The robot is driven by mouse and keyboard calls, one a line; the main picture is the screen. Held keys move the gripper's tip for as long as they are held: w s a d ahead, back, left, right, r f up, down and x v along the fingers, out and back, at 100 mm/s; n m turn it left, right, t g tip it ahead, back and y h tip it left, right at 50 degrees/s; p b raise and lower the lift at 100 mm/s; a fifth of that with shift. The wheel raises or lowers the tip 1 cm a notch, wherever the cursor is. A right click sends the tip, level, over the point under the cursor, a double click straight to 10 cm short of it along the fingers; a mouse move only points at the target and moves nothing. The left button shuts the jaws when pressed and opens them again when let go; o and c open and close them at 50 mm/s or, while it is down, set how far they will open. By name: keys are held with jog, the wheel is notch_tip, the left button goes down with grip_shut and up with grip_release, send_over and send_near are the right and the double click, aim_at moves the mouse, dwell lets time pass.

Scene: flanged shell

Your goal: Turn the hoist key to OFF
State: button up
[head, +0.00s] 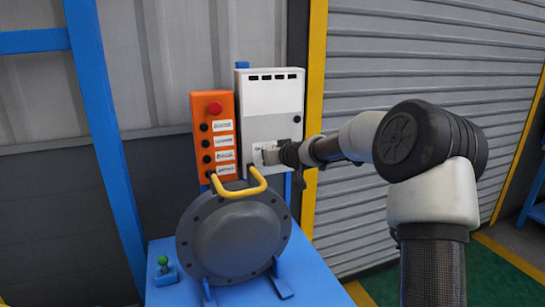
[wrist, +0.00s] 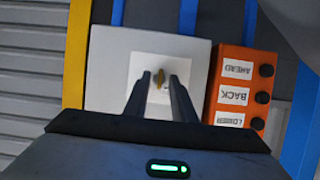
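The hoist key (wrist: 159,79) is a small brass key on a pale square plate (wrist: 137,65) on the front of a white box (head: 270,105). In the wrist view my gripper (wrist: 159,77) points at the plate, with one finger on each side of the key. The fingers are apart, and a gap shows between each finger and the key. Small marks beside the key are too small to read.
An orange button box (head: 213,135) with a red button and labelled black knobs stands left of the white box. A grey flanged shell (head: 235,240) with a yellow handle (head: 240,190) sits below on a blue stand. A green-topped switch (head: 163,262) is at the lower left.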

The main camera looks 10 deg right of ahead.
grip_shut()
jog(key=shift+f+b, duration=0.1)
jog(key=shift+b, duration=0.35)
jog(key=n+h+b, duration=0.1)
jog(key=b, duration=0.4)
jog(key=n+h+b, duration=0.1)
jog(key=n+b, duration=0.1)
jog(key=b, duration=0.4)
jog(key=n+t+h+b, duration=0.1)
jog(key=n+b, duration=0.1)
jog(key=b, duration=0.4)
jog(key=shift+s+a+f, duration=0.1)
jog(key=shift+a, duration=0.25)
jog(key=shift+h, duration=0.3)
